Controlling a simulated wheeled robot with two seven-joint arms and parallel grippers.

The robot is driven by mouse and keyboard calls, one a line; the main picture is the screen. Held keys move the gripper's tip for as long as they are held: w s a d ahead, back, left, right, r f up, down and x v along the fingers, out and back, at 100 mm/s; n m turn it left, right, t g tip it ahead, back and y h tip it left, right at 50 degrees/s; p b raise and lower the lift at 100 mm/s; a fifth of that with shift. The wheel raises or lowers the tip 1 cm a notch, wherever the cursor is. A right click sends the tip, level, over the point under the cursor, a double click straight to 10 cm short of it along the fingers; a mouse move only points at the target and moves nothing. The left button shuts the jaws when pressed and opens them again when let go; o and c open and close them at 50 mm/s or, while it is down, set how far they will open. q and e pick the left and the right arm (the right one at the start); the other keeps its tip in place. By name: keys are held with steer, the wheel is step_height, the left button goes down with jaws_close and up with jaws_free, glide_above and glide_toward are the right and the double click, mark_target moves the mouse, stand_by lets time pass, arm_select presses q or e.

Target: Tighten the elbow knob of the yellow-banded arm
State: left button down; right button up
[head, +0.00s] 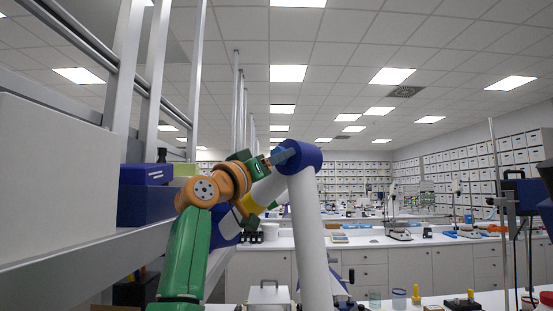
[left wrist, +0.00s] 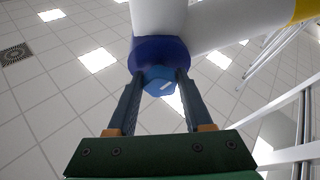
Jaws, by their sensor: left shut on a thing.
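The yellow-banded arm is a white jointed arm (head: 308,235) with a dark blue elbow (head: 302,156). Its yellow band (head: 252,205) shows on the slanting link, partly behind my left arm; the band also shows at the top right of the left wrist view (left wrist: 306,10). The elbow knob (left wrist: 160,80) is lighter blue with a pale mark, on the face of the dark blue elbow cap (left wrist: 160,52). My left gripper (head: 283,156) is shut on the knob, one finger on each side. In the head view the fingers largely hide the knob. My right gripper is out of view.
A metal shelf rack with a large pale box (head: 55,180) and a dark blue box (head: 145,204) stands close on the left. Benches with drawers (head: 365,274) lie beyond. A stand (head: 497,190) with apparatus is at the right. Space above the elbow is clear.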

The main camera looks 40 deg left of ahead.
arm_select(q)
steer(key=shift+r+m+h, duration=0.1)
steer(key=shift+m+h, duration=0.5)
steer(key=shift+m, duration=0.4)
steer(key=shift+c, duration=1.5)
jaws_free()
steer(key=shift+s, duration=0.1)
steer(key=b+v, duration=0.6)
steer(key=v, duration=0.1)
steer(key=shift+b, duration=0.3)
